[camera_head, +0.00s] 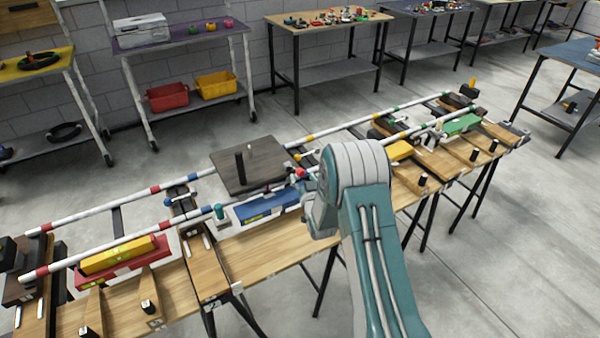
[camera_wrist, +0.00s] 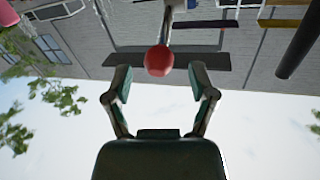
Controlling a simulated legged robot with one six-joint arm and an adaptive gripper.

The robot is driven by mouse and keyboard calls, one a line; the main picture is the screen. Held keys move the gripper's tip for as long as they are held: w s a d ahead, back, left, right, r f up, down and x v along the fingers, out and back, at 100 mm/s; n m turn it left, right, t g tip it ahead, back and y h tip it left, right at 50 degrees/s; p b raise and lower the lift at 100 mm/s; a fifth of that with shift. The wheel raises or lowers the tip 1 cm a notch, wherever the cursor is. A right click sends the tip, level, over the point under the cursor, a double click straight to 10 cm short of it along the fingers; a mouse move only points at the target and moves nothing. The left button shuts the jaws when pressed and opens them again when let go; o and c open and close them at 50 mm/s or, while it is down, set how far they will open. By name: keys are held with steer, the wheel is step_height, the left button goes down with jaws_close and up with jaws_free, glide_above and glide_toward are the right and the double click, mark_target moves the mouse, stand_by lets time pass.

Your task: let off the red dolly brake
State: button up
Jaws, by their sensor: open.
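A red ball knob (camera_wrist: 158,60) on a pale stem shows in the wrist view, between and just beyond the fingertips of my gripper (camera_wrist: 163,88). The gripper is open, its two fingers apart on either side of the knob, with no visible contact. In the head view a small red knob (camera_head: 300,172) shows beside the dark flat platform (camera_head: 236,176), which sits over the rails and carries a black post. My arm hides most of my gripper and part of this area in the head view.
Red-and-white banded rails (camera_head: 100,248) run along the wooden benches (camera_head: 265,245). A blue block (camera_head: 266,204), a yellow block (camera_head: 118,256) on a red tray, and a green block (camera_head: 461,124) lie along them. Side tables stand behind. Floor between is clear.

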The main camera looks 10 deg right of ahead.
steer(key=shift+w, duration=1.4)
jaws_close()
